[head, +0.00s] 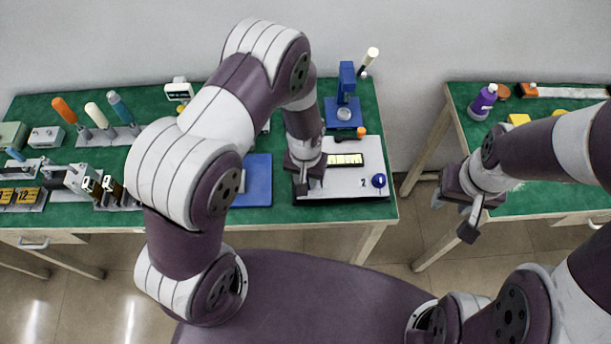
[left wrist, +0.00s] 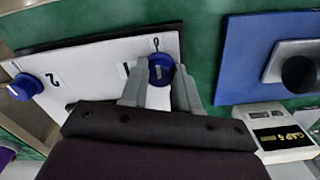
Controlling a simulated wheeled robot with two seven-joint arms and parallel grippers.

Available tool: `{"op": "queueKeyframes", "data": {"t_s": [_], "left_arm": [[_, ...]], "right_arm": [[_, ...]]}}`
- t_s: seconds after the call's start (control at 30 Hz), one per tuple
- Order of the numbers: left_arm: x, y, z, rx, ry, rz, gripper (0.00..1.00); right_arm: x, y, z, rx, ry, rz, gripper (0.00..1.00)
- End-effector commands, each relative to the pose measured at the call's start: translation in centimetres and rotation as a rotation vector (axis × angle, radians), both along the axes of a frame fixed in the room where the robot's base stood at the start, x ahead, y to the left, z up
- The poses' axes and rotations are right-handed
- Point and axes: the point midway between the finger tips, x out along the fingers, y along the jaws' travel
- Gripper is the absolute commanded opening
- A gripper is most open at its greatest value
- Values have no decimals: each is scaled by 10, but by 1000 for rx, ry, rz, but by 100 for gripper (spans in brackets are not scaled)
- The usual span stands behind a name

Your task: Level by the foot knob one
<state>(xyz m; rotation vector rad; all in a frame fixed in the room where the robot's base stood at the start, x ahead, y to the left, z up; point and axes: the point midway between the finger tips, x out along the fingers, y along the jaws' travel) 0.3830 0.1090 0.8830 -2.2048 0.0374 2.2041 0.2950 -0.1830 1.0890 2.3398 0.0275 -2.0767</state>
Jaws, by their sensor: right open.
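A white levelling plate (head: 345,185) with a yellow-lit window lies on the green bench. Its blue foot knob two (head: 378,181) is at the front right corner, and it also shows in the left wrist view (left wrist: 24,87). Foot knob one (left wrist: 161,69) is blue and sits between the fingertips of my left gripper (left wrist: 160,84); I cannot tell whether they press on it. In the head view my left gripper (head: 308,186) points down over the plate's front left corner and hides knob one. My right gripper (head: 456,218) is open and empty, beside the right table.
A blue mat (head: 258,180) lies left of the plate, and a blue stand (head: 345,100) is behind it. A small display box (left wrist: 275,131) is near my left gripper. The right table holds a purple bottle (head: 482,102). A floor gap separates the tables.

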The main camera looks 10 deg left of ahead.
Motion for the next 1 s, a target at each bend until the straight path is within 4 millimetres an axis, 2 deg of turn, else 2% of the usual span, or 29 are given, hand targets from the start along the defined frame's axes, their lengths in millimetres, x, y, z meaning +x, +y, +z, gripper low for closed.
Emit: {"op": "queueKeyframes", "data": {"t_s": [0.27, 0.47, 1.0], "left_arm": [[1, 0, 0, 0, -2, 27, 0], [1, 0, 0, -1, -2, 123, 0], [1, 0, 0, -1, -2, 614, 0]], "right_arm": [[0, 0, 0, 0, 0, 0, 43], [0, 0, 0, 0, 0, 0, 43], [0, 0, 2, 0, 0, 0, 43]]}}
